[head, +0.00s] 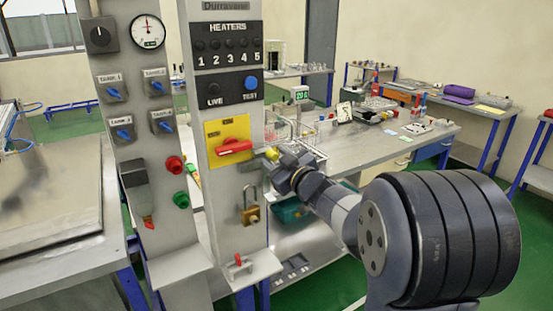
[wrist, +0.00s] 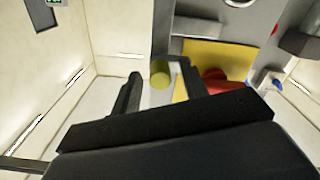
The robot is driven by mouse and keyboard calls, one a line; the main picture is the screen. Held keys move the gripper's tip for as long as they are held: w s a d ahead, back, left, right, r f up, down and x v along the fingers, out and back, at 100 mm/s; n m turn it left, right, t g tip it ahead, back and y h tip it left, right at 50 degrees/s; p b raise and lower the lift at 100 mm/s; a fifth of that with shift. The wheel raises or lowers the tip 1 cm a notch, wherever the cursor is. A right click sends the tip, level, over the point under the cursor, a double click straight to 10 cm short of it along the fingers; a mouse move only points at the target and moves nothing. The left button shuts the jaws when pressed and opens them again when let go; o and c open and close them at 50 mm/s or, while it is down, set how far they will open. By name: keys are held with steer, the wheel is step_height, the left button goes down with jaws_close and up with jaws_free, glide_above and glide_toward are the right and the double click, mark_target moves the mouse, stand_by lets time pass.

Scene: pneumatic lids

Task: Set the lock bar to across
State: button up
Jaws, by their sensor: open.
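A yellow plate (head: 213,132) on the grey panel carries a red handle (head: 235,147), which lies roughly level. The plate (wrist: 215,55) and the red handle (wrist: 222,82) also show in the wrist view, right of my fingers. My gripper (head: 277,158) is open beside the panel's right edge, just right of the red handle. In the wrist view a short yellow cylinder (wrist: 160,73) shows between the fingertips of my gripper (wrist: 160,88), with a gap to the left finger. I cannot tell whether the right finger touches it. No part is labelled as the lock bar.
A brass padlock (head: 250,214) hangs below the plate. A small red lever (head: 238,260) stands on the lower ledge. A second panel with blue switches (head: 123,133) is at left. A cluttered workbench (head: 385,145) stands behind my arm.

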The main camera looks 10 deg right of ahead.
jaws_close()
stand_by(0.3)
steer(key=a, duration=0.1)
steer(key=s+a+b, duration=0.1)
steer(key=a, duration=0.1)
steer(key=a+b, duration=0.1)
steer(key=a, duration=0.1)
steer(key=shift+s, duration=0.3)
jaws_free()
steer(key=shift+a, duration=0.15)
steer(key=shift+s, duration=0.1)
